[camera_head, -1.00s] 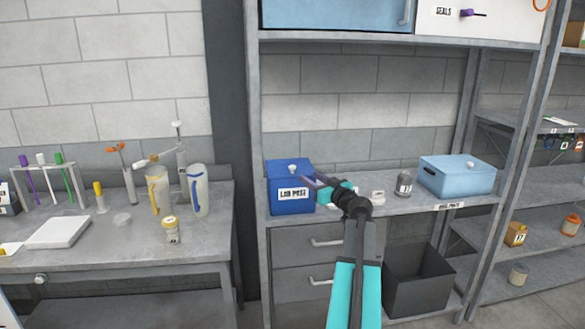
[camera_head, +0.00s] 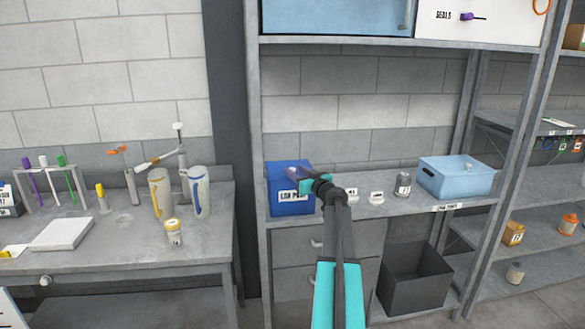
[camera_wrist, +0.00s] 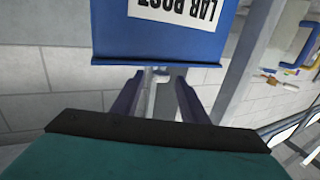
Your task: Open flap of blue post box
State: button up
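The blue post box (camera_head: 288,200), labelled LAB POST, stands at the left end of the grey shelf. My gripper (camera_head: 301,173) is over its top right part, reaching in from the front right, and covers the lid's knob in the head view. In the wrist view the box (camera_wrist: 110,45) appears upside down at the top, with its white label. There my gripper (camera_wrist: 158,88) has its two purple fingers apart. A pale grey knob or stem (camera_wrist: 149,82) shows between them, with gaps on both sides; I see no grip on it.
Drawers and an open dark bin (camera_head: 416,285) are below. A bench (camera_head: 140,247) with bottles and a tube rack is at the left.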

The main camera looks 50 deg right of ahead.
jog(key=shift+p+x, duration=0.45)
jog(key=shift+x, duration=1.05)
grip_shut()
